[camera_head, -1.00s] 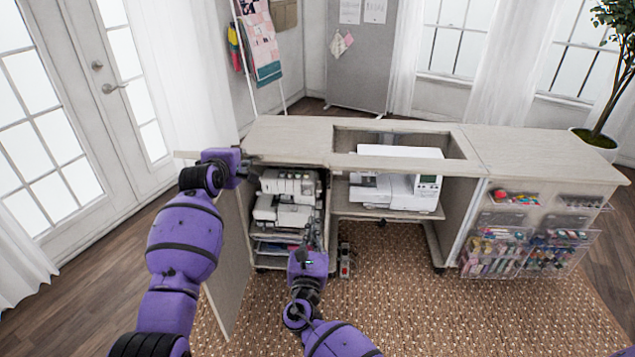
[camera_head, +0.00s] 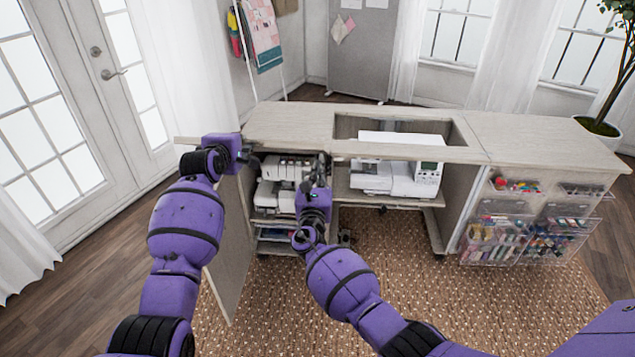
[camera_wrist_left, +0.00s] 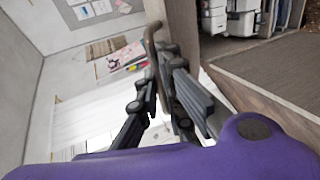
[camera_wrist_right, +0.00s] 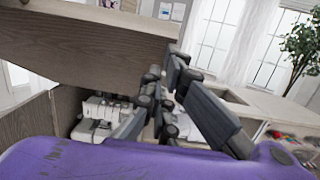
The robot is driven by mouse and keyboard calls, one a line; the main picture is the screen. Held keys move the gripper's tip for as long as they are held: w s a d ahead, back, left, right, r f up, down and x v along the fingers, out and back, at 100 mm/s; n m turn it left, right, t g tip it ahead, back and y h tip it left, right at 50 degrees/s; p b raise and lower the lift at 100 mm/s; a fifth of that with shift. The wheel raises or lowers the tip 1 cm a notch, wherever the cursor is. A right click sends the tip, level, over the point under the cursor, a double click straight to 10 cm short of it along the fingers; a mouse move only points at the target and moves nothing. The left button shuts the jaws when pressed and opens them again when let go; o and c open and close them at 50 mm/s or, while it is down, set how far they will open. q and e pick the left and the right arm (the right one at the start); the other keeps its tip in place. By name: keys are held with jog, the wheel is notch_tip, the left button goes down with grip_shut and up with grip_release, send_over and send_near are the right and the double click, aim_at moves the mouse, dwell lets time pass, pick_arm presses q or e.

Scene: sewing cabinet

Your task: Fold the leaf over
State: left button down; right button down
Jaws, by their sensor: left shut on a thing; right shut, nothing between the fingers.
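The wooden cabinet top (camera_head: 288,122) has a flat left panel that looks like the leaf. It lies flat over the left compartment. My left gripper (camera_head: 245,152) is shut near the top of the open left door panel (camera_head: 232,255). In the left wrist view, its fingers (camera_wrist_left: 165,70) are around or beside a curved brown handle-like piece (camera_wrist_left: 151,38); I cannot tell exactly how it is gripped. My right gripper (camera_head: 322,162) is shut and empty, just below the front edge of the top. In the right wrist view, the wooden underside or edge (camera_wrist_right: 90,38) is above its fingers.
A white sewing machine (camera_head: 395,175) sits in the open well right of the leaf. Another white machine (camera_head: 283,170) sits on the left shelf. Clear pockets of supplies (camera_head: 530,240) hang at the right. The carpet in front (camera_head: 430,290) is clear.

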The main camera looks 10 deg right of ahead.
pick_arm(q)
jog(key=shift+r, duration=0.3)
pick_arm(e)
jog(key=shift+w+r, duration=0.1)
jog(key=shift+r, duration=0.2)
pick_arm(q)
jog(key=shift+f, duration=0.15)
jog(key=shift+s+f, duration=0.1)
jog(key=shift+f, duration=0.15)
jog(key=c, duration=1.9)
grip_release()
jog(key=shift+s+a+f, duration=0.1)
jog(key=shift+f, duration=0.05)
pick_arm(e)
jog(key=r, duration=0.1)
jog(key=w+r, duration=0.1)
jog(key=r, duration=0.1)
jog(key=shift+w+d+r, duration=0.25)
